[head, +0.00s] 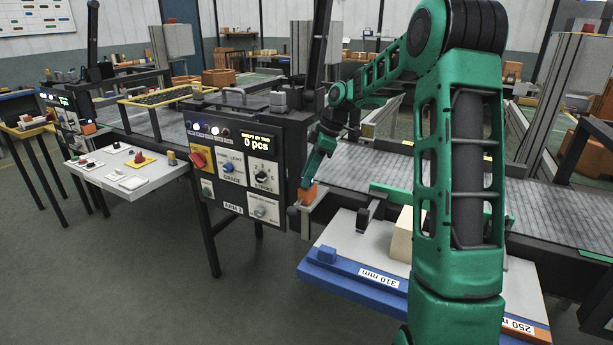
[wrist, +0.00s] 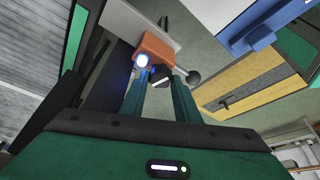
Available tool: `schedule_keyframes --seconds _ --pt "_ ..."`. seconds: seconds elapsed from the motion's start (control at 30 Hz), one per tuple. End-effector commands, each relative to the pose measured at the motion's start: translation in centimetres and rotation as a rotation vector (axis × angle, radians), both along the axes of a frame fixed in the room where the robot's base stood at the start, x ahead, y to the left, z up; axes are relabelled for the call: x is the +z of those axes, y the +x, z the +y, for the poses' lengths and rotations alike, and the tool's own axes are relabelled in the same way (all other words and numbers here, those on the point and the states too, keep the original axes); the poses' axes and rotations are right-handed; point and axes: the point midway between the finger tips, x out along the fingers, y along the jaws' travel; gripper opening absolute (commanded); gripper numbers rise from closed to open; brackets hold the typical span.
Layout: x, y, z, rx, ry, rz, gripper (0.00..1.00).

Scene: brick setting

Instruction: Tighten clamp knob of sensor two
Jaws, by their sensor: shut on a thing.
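The orange sensor block (head: 308,194) sits on a grey bracket (head: 318,212) beside the control panel. It also shows in the wrist view (wrist: 157,46), with a lit bluish-white lamp (wrist: 142,60) on its near face. A dark clamp knob (wrist: 160,79) with a white mark lies between my fingertips, at the sensor block. My gripper (head: 311,180) reaches down to the block from above, and in the wrist view both green fingers (wrist: 160,84) are closed around the knob. The fingers partly hide the knob's sides. No label reading "two" is legible on the sensor.
A grey ball-ended part (head: 292,211) stands close beside the sensor. The control panel (head: 236,165) is just left of my gripper. The conveyor (head: 365,188) runs behind. A blue-edged table (head: 345,281) with a pale block (head: 403,236) is at right. Floor at left front is clear.

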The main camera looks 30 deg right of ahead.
Motion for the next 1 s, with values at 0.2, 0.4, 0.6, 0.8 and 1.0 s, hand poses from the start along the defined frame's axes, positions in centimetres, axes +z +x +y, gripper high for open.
schedule_keyframes --seconds 0.2,0.4,0.6,0.8,1.0 --pt "0.33 0.2 -0.09 -0.207 -0.005 -0.013 0.06" --pt "0.38 0.12 0.08 -0.397 -0.005 -0.014 0.06" --pt "0.43 0.05 0.19 -0.586 -0.005 -0.015 0.06" --pt "0.46 0.02 0.37 -0.775 -0.003 -0.016 0.06" --pt "0.45 0.03 0.54 -0.964 -0.002 -0.017 0.06"
